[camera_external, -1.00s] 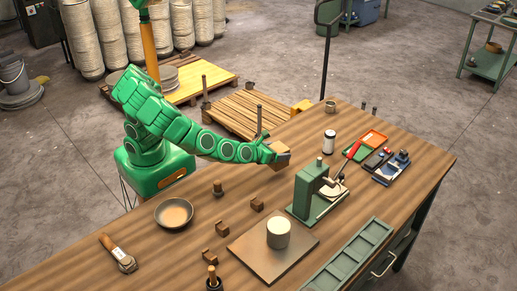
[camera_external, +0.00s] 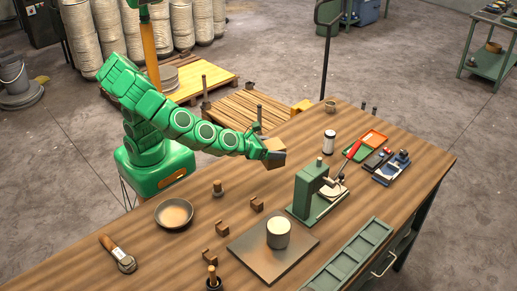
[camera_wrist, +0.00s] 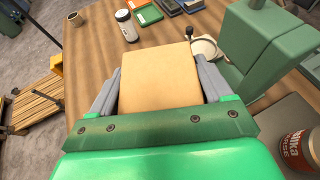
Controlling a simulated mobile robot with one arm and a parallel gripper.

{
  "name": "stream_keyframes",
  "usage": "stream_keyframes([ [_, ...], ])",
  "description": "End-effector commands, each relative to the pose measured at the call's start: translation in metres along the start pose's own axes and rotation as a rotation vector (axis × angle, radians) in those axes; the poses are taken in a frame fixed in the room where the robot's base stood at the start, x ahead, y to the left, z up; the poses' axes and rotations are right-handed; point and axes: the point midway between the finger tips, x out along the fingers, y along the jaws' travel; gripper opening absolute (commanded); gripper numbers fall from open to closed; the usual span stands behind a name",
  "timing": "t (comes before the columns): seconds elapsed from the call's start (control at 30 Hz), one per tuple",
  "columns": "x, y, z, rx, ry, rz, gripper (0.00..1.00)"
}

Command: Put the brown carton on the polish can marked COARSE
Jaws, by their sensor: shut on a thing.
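My gripper (camera_wrist: 158,90) is shut on the brown carton (camera_wrist: 160,75), with a grey finger on each side of it. In the external view the carton (camera_external: 273,144) is held above the table behind the green press, partly hidden by a finger. A polish can (camera_external: 278,233) stands upright on a flat dark plate (camera_external: 255,256) at the front middle. In the wrist view the can (camera_wrist: 300,152) is at the lower right, cut by the frame edge; its red label shows letters ending in "ARSE". The carton is well apart from the can.
The green press (camera_external: 308,190) stands between the plate and the back of the table. A shallow bowl (camera_external: 173,213), small brown blocks (camera_external: 256,205) and a brush (camera_external: 119,255) lie to the left. A green tray (camera_external: 350,258) is right of the plate.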

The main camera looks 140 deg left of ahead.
Motion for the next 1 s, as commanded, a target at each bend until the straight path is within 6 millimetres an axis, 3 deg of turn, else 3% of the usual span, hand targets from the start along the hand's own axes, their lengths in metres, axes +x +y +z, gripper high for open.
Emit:
stream_keyframes([
  [0.2, -0.07, -0.055, 0.012, 0.066, -0.002, -0.171, 0.42],
  [0.5, -0.151, -0.101, 0.022, 0.144, -0.013, -0.351, 0.42],
  [0.73, -0.172, -0.113, 0.023, 0.169, -0.017, -0.399, 0.42],
  [1.0, -0.155, -0.14, 0.015, 0.173, -0.015, -0.399, 0.42],
])
